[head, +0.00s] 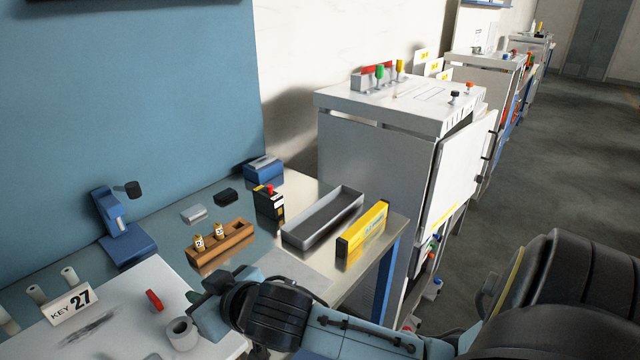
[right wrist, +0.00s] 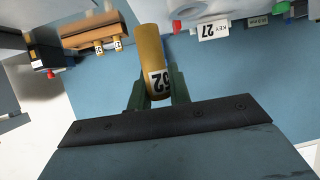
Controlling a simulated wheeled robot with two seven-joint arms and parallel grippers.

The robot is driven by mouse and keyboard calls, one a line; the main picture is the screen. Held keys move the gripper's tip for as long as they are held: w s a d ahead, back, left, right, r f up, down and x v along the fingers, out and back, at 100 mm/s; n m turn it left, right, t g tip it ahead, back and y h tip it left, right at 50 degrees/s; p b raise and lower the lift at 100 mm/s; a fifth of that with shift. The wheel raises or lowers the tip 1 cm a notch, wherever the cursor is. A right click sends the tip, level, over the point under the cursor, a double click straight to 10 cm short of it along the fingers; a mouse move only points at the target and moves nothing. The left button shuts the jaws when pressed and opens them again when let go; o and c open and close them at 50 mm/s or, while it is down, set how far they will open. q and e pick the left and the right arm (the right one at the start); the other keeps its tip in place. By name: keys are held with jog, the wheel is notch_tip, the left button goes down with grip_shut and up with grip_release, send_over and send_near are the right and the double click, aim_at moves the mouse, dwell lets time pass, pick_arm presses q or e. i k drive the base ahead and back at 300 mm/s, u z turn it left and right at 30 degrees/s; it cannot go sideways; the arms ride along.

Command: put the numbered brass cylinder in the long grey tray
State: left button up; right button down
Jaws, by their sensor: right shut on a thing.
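The numbered brass cylinder (right wrist: 152,50) is held between the green fingers of my right gripper (right wrist: 157,92) in the right wrist view. Its white label reads like 62, partly cut off by the fingers. In the head view my right gripper (head: 203,298) is over the front left of the table, between the wooden rack and the white surface; the cylinder is not clearly visible there. The long grey tray (head: 322,217) lies empty on the metal table, to the right of and farther back than the gripper. My left gripper is not in view.
A wooden rack (head: 237,246) with two labelled brass cylinders stands left of the tray. A yellow box (head: 362,235) stands right of it, and a black-and-yellow button box (head: 268,203) is behind left. A KEY 27 sign (head: 70,306) and grey cylinders are at left.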

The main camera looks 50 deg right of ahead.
aim_at(307, 231)
jog(key=k, duration=1.1)
jog(key=z, duration=1.15)
jog(key=i, duration=0.75)
jog(key=u, duration=0.5)
jog(key=i, duration=0.5)
jog(key=u, duration=0.55)
